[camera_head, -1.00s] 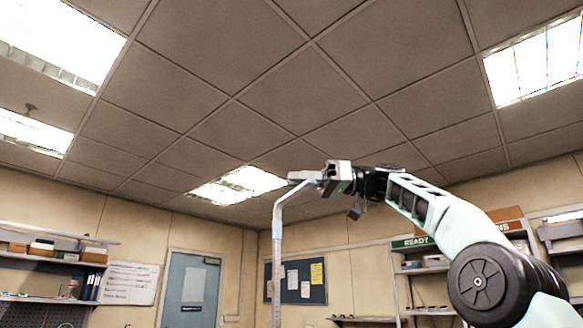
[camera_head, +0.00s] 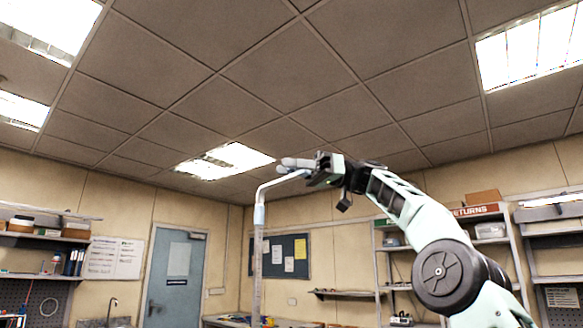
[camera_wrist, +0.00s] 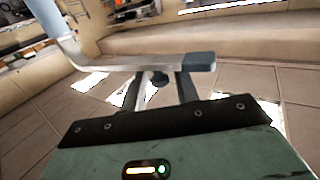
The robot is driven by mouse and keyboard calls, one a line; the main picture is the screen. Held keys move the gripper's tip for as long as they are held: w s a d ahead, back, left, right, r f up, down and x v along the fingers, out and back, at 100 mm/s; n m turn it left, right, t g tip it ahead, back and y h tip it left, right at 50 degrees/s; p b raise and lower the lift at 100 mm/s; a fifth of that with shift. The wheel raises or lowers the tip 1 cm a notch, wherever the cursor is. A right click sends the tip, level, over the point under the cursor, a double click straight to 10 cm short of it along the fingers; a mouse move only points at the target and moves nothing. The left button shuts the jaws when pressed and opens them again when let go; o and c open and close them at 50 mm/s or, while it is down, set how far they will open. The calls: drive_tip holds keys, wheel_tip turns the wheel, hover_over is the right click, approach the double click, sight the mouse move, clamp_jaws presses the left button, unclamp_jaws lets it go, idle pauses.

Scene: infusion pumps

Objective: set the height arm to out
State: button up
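The height arm (camera_head: 283,179) is a pale bent bar on top of an upright pole (camera_head: 258,250), with a light blue collar (camera_head: 259,214) at the bend. It points up and right, toward my gripper (camera_head: 318,168). In the wrist view the height arm (camera_wrist: 125,65) runs from the collar at upper left to a grey-blue end piece (camera_wrist: 199,61). It crosses in front of the fingers of my gripper (camera_wrist: 160,80). The two fingers stand apart with a gap between them. Their tips are partly hidden by the bar, and I cannot tell whether they touch it.
A door (camera_head: 173,275), a notice board (camera_head: 279,256) and wall shelves (camera_head: 490,235) stand well behind. A bench (camera_head: 225,321) lies low beyond the pole. The space around the top of the pole is free, below the ceiling (camera_head: 300,70).

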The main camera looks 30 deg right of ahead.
drive_tip(key=shift+d, duration=0.15)
drive_tip(key=s+d+p, duration=0.2)
drive_tip(key=d+p, duration=0.4)
drive_tip(key=d, duration=1.1)
drive_tip(key=shift+s, duration=0.35)
